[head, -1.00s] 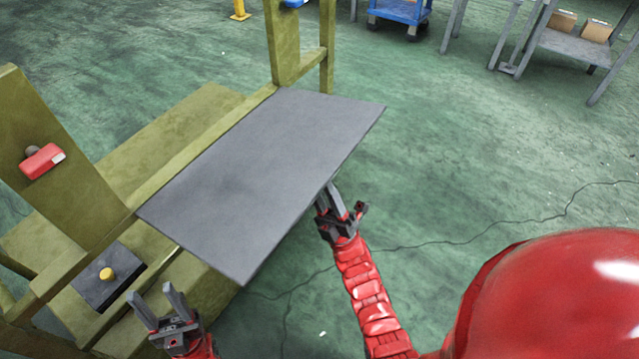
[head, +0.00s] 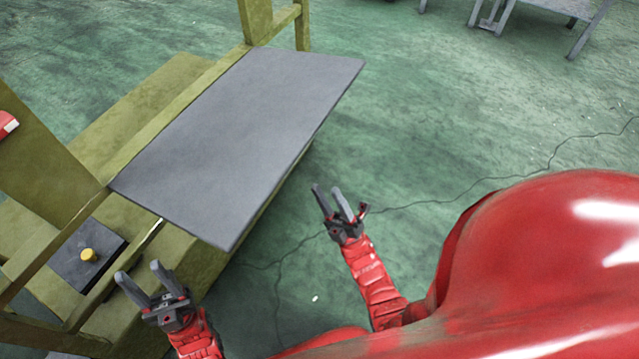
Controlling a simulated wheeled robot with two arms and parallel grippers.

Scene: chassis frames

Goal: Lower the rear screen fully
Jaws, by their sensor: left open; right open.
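The rear screen, a flat dark grey panel (head: 240,135), is joined along its far left edge to the olive-green chassis frame (head: 150,155). It sticks out from the frame toward the right, tilted, with its near corner free. My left gripper (head: 138,275) is open and empty, below and left of the panel's near corner, apart from it. My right gripper (head: 326,190) is open and empty, to the right of the panel's free edge, with a gap of floor showing between them. The panel's underside is hidden.
A black box with a yellow button (head: 88,255) sits on the frame near my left gripper. A red part (head: 6,124) shows at the left edge on an upright plate. Grey tables (head: 575,10) stand far off at the top right.

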